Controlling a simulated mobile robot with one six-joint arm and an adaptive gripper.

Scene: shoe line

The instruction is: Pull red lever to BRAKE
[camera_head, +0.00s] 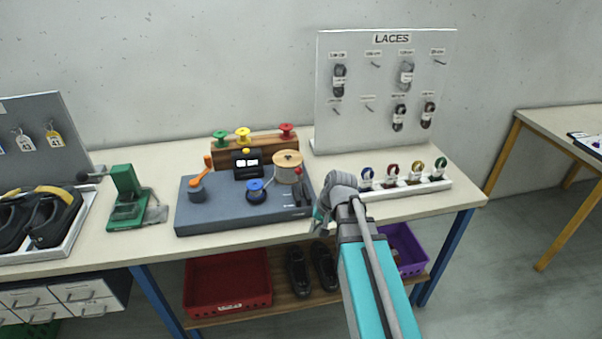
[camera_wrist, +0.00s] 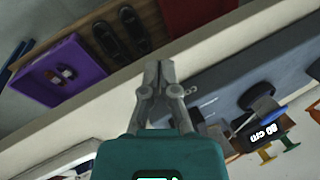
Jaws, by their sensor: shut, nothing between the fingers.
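The grey-blue winding machine (camera_head: 225,215) sits on the bench in the head view. A small lever with a red tip (camera_head: 298,170) stands near its right edge, in front of the wooden spool. Its lower part is dark, and any BRAKE lettering is too small to read. My gripper (camera_head: 318,222) is just right of the machine's front right corner, apart from the lever. In the wrist view my gripper (camera_wrist: 158,70) is shut and empty, pointing down over the bench edge beside the machine body (camera_wrist: 225,65). I cannot make out the red lever in the wrist view.
An orange crank (camera_head: 208,163), a blue knob (camera_head: 256,188) and a wooden spool (camera_head: 288,165) stand on the machine. A rack of coloured spools (camera_head: 405,190) is to the right. A LACES board (camera_head: 385,90) stands behind. A red crate (camera_head: 228,282) is below.

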